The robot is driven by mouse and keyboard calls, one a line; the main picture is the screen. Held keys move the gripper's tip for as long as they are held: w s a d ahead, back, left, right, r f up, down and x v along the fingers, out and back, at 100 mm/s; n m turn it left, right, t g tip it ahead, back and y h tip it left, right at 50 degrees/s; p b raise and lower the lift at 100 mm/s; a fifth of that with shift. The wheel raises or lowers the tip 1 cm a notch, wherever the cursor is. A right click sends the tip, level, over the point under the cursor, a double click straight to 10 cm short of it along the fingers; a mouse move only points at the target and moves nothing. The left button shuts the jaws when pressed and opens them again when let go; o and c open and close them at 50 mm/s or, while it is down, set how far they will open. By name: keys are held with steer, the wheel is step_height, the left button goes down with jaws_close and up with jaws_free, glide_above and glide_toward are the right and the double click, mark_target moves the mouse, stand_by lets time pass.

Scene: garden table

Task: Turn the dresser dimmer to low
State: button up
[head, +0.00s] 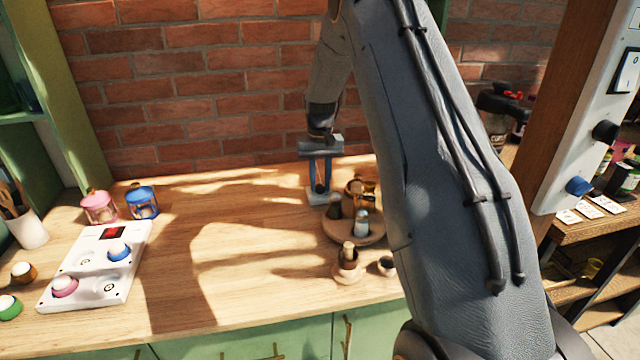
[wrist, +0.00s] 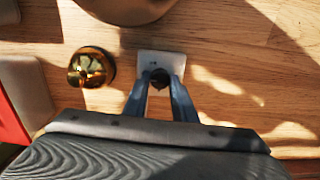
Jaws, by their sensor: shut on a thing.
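The dimmer is a small pale plate (wrist: 148,58) with a dark round knob (wrist: 160,76), on the wooden top in the wrist view. In the head view its pale base (head: 317,198) shows near the brick wall. My gripper (wrist: 161,84) points down at it, its two blue-grey fingers shut on the knob from both sides. In the head view my gripper (head: 320,188) stands over the plate, and its fingers hide most of the knob. The knob's pointer and setting cannot be read.
A round wooden tray (head: 343,236) with small pots and bottles stands close to the right. A brass dome (wrist: 92,67) sits left of the plate in the wrist view. A white panel (head: 92,262) with knobs and two lanterns (head: 98,207) stand left. The middle worktop is clear.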

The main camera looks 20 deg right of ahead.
mark_target(320, 186)
steer(key=n, duration=0.4)
steer(key=shift+r+n+b, duration=0.1)
steer(key=shift+n+b, duration=0.3)
steer(key=shift+n, duration=1.5)
steer(key=o, duration=1)
steer(key=shift+o, duration=0.2)
steer(key=shift+r+b, duration=1.05)
steer(key=shift+r, duration=2.85)
